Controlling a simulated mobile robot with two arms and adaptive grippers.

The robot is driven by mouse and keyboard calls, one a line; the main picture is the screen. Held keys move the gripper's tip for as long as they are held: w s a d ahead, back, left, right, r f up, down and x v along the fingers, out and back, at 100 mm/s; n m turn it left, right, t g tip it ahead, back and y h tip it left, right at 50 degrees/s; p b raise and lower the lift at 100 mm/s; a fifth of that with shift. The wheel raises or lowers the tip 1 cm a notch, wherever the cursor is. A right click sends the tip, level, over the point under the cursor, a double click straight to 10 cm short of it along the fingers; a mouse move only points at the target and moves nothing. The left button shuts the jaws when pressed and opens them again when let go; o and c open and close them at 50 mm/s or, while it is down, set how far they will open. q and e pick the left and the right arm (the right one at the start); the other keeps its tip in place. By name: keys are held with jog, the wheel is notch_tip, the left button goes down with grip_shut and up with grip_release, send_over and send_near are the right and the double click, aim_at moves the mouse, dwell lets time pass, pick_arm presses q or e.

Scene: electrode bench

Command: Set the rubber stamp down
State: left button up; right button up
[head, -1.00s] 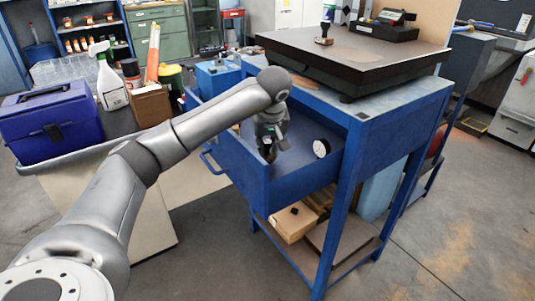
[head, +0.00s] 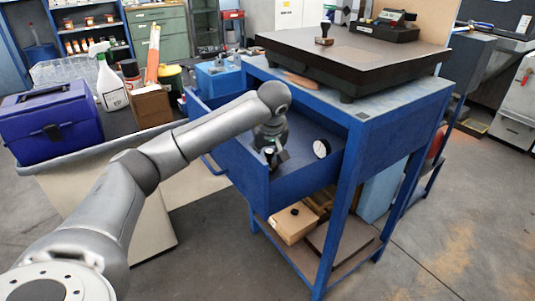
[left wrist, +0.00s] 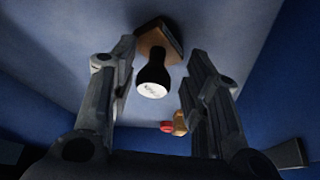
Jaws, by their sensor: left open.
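In the left wrist view a rubber stamp (left wrist: 153,72) with a wooden base, a dark handle and a pale end disc stands on the drawer floor. My left gripper (left wrist: 165,75) is open, its two fingers apart on either side of the stamp, with visible gaps. In the head view the left gripper (head: 273,155) is down inside the open blue drawer (head: 240,155); the stamp there is hard to tell from the fingers. Another stamp (head: 324,36) stands upright on the dark plate (head: 350,50) on top of the bench. My right gripper is not in view.
A small red-topped wooden thing (left wrist: 178,124) lies beyond the fingers. Drawer walls surround the gripper. A purple toolbox (head: 45,122) and spray bottle (head: 111,82) stand on the left table.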

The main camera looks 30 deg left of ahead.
pick_arm(q)
jog(key=shift+r, duration=0.15)
jog(key=p+v, duration=0.1)
jog(key=v, duration=1.1)
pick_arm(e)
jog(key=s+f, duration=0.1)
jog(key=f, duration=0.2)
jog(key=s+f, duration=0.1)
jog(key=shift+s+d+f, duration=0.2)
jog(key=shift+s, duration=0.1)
